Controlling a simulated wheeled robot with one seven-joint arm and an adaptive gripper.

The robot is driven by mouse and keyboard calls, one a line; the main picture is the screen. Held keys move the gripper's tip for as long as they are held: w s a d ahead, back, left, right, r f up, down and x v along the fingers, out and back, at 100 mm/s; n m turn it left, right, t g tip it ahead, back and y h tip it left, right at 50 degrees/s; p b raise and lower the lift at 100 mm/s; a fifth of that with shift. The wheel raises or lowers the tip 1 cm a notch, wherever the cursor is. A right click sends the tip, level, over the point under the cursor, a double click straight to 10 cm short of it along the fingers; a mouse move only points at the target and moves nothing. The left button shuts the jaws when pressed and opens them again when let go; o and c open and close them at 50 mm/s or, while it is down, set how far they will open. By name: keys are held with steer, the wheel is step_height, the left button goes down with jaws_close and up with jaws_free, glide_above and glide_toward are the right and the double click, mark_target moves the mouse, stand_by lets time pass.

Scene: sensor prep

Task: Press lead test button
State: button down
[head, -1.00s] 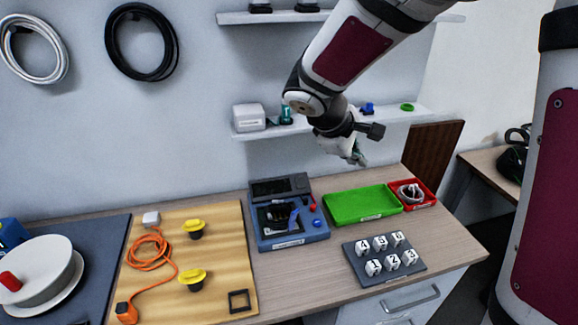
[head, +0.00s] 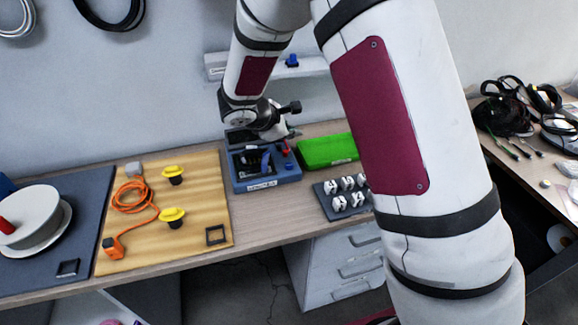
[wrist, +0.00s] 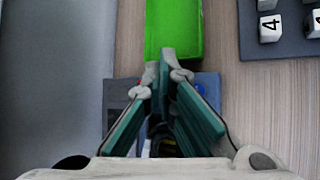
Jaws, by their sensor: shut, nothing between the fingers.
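The blue lead tester (head: 262,184) stands on the bench in the head view, with a dark screen at its back, dark leads on its face and a red button (head: 287,152) at its right side. My gripper (head: 293,133) is just above the back right part of the tester. In the wrist view the gripper (wrist: 166,62) is shut and empty, its teal fingers meeting at the tips. The tester (wrist: 207,84) lies beneath the fingers, which hide much of it. A small blue spot shows on it right of the fingers. I cannot see contact.
A green tray (head: 328,150) is right of the tester. A dark rack (head: 326,207) of white numbered blocks is in front of it, partly hidden by my arm. A wooden board (head: 200,215) with an orange cord (head: 130,197) and yellow-topped knobs is to the left. A shelf is above.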

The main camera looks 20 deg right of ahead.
steer(key=b, duration=0.4)
glide_above(291, 166)
step_height(291, 166, down, 8)
steer(key=shift+a+r, duration=0.1)
steer(key=shift+r, duration=0.15)
steer(key=shift+s+f, duration=0.15)
steer(key=shift+f, duration=0.5)
steer(key=shift+f+b, duration=0.1)
steer(key=shift+b, duration=0.25)
stand_by(0.4)
steer(key=shift+f+b, duration=0.3)
steer(key=shift+s+f+b, duration=0.2)
steer(key=shift+f+b, duration=0.45)
steer(key=shift+f, duration=0.2)
stand_by(1.1)
steer(key=shift+w+r+p, duration=0.2)
steer(key=shift+r+p, duration=0.35)
steer(key=shift+r, duration=0.6)
